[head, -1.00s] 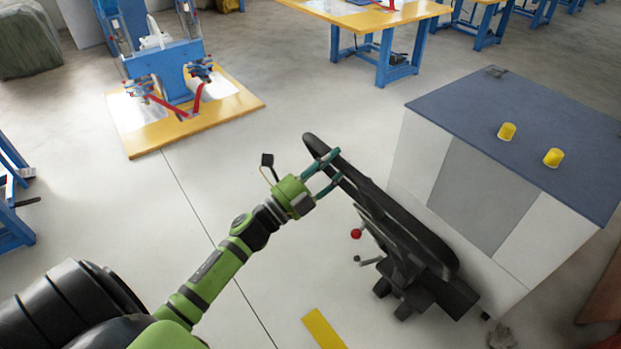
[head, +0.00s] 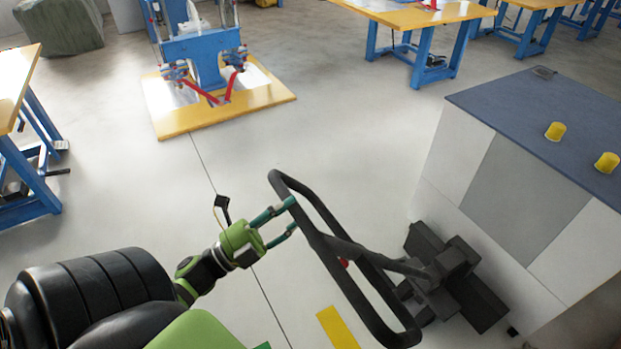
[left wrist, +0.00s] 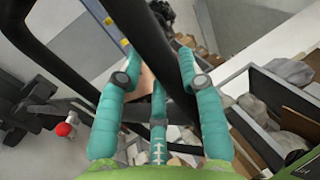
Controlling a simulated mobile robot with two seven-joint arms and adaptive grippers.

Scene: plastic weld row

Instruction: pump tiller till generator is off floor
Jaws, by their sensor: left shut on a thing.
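The tiller (head: 318,238) is a black loop handle on a shaft that runs to a dark pump body (head: 445,280) on the floor. My left gripper (head: 290,216) is shut on the loop's side near its upper end. In the left wrist view the black tiller bar (left wrist: 165,55) passes between the teal fingers of my left gripper (left wrist: 160,78). The generator, a large grey and white box with a blue top (head: 490,190), stands right of the pump. I cannot tell whether its base touches the floor. A red knob (left wrist: 64,130) shows near the pump. My right gripper is out of view.
A blue welding machine on a yellow-edged board (head: 225,115) stands behind. A blue-legged bench (head: 30,180) is at the left and yellow-topped tables (head: 420,14) are at the back. Yellow floor tape (head: 337,328) lies in front. The floor between is mostly clear.

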